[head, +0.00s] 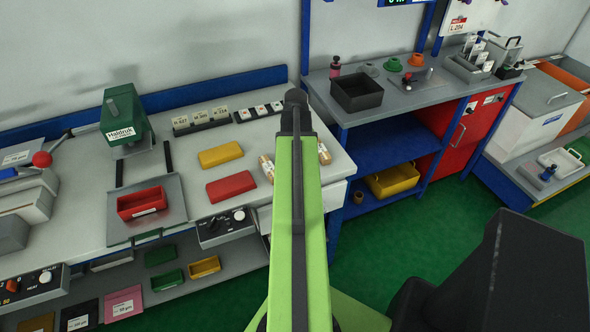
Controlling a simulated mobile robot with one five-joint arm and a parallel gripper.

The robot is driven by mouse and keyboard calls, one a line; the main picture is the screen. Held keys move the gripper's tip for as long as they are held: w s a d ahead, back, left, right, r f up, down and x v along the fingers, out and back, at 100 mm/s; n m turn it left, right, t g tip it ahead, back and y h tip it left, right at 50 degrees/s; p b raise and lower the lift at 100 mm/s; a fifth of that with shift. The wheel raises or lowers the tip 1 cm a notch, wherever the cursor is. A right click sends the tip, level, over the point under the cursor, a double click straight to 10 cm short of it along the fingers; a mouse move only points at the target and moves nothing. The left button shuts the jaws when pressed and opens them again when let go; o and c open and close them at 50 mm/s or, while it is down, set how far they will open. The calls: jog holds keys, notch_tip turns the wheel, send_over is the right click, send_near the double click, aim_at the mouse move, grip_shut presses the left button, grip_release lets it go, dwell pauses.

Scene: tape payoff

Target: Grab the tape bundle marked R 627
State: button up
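A dark rack (203,126) with three white labelled pieces stands at the back of the grey bench. The leftmost labelled piece (181,122) seems to read R 627, but the print is very small. I cannot tell whether these pieces are tape bundles or only tags. Two tan rolled pieces with pale bands, one left (267,167) and one right (323,153) of my arm, lie near the bench's right end. My gripper (295,100) is seen from behind at the end of my green arm, right of the rack. Its fingers are not clear, and nothing held shows.
A second dark holder (240,116) with small white cards stands beside the rack. Yellow (220,154) and red (230,187) blocks lie in front. A green press (125,120) and red tray (142,204) are left. A black bin (357,92) stands on the right bench.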

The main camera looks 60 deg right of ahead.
jog(key=shift+r, duration=0.1)
grip_shut()
jog(key=shift+r, duration=0.1)
dwell(0.3)
jog(key=r+p, duration=0.2)
jog(key=s+r+p, duration=0.1)
jog(key=r+p, duration=0.2)
jog(key=shift+r, duration=0.1)
jog(key=s+d+r+p, duration=0.1)
jog(key=s+r+p, duration=0.4)
jog(key=s, duration=0.5)
jog(key=shift+s+d+r+p, duration=0.25)
jog(key=shift+d+r+p, duration=0.1)
jog(key=shift+p, duration=0.2)
